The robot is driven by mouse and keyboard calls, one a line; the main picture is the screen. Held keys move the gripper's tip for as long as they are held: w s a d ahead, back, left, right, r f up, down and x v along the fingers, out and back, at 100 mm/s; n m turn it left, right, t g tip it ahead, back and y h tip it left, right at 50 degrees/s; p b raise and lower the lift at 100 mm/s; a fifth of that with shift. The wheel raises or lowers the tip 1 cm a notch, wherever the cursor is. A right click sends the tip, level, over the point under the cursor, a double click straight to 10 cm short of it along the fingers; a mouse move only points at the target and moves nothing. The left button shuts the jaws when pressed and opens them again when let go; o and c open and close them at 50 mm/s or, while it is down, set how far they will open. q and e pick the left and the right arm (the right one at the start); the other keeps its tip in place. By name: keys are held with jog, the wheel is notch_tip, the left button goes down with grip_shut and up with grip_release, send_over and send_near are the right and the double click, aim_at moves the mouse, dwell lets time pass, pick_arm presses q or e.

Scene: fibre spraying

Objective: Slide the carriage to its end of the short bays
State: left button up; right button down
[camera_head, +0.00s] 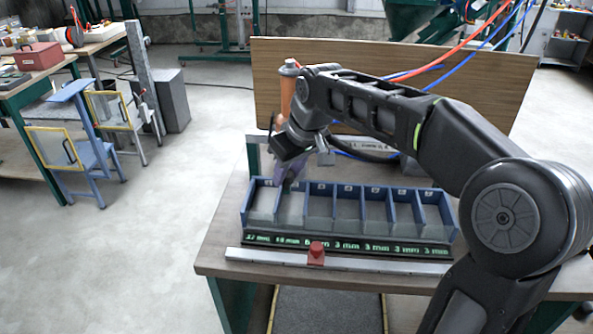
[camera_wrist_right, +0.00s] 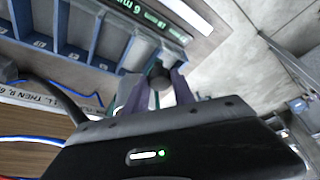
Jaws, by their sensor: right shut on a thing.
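The carriage, a small red block with a knob (camera_head: 316,254), sits on a pale metal rail (camera_head: 390,265) along the table's front, below the 6 mm and 3 mm labels. Behind the rail is a blue tray of several bays (camera_head: 452,215); its green display (camera_head: 345,245) reads 27, 18, 6, then repeated 3 mm from left to right. My right gripper (camera_head: 290,175) is over the tray's left end, pointing down, away from the carriage. In the right wrist view its purple-grey fingers (camera_wrist_right: 158,92) are shut on a dark round-ended thing (camera_wrist_right: 160,74). The left gripper is out of view.
An orange cylinder with a grey top (camera_head: 287,90) stands upright by my right wrist; whether they touch is unclear. A wooden panel (camera_head: 480,80) closes off the table's back. Red and blue hoses (camera_head: 450,60) hang behind my arm. The table's left front (camera_head: 225,230) is clear.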

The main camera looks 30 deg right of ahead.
jog(key=c, duration=1.1)
grip_release()
jog(key=shift+o, duration=0.2)
jog(key=v, duration=0.7)
jog(key=shift+s+r+b, duration=0.2)
jog(key=shift+r+b, duration=0.15)
